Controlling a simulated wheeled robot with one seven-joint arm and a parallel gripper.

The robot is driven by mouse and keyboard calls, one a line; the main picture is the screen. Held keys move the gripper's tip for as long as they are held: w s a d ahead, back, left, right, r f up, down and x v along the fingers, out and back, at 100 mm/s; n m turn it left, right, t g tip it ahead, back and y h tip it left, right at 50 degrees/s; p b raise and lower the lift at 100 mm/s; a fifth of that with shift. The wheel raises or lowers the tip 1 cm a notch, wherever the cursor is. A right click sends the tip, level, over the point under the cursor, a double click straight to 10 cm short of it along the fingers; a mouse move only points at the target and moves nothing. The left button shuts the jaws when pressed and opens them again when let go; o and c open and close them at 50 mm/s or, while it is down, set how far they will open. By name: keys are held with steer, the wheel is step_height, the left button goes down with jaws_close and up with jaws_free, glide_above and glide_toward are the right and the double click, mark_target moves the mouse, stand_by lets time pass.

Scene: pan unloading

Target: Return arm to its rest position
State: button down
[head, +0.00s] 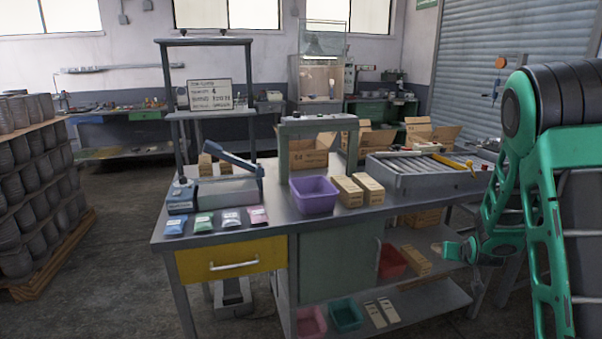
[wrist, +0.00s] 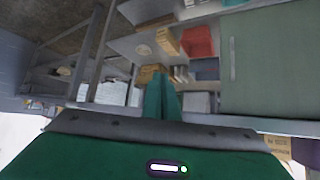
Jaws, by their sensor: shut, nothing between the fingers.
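My green arm fills the right side of the head view, folded beside the workbench (head: 235,240). My gripper (head: 447,250) hangs low in front of the bench's right end, at the height of the open shelves under the top. In the wrist view its green fingers (wrist: 162,82) are together, with nothing between them. The gripper looks apart from the bench and the shelf items, though the exact gap is hard to judge.
On the bench stand a purple bin (head: 314,195), small cartons (head: 356,190), colored packets and a roller conveyor (head: 420,172). Below are a red bin (head: 391,262), also in the wrist view (wrist: 198,41), and a lower shelf (head: 430,302).

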steer(key=s+a+r+m+g+y, duration=0.1)
steer(key=s+a+r+g, duration=0.1)
steer(key=s, duration=1.3)
steer(key=s+a+r+m+g+y, duration=0.1)
steer(key=s+r+g, duration=0.3)
steer(key=s, duration=1.1)
steer(key=s+a+r+g+y, duration=0.1)
steer(key=s+a+r+g, duration=0.2)
steer(key=s, duration=1.2)
step_height(320, 180, up, 4)
steer(key=shift+s+a+f+m+g, duration=0.25)
steer(key=shift+a+m+g, duration=0.15)
steer(key=shift+a, duration=0.2)
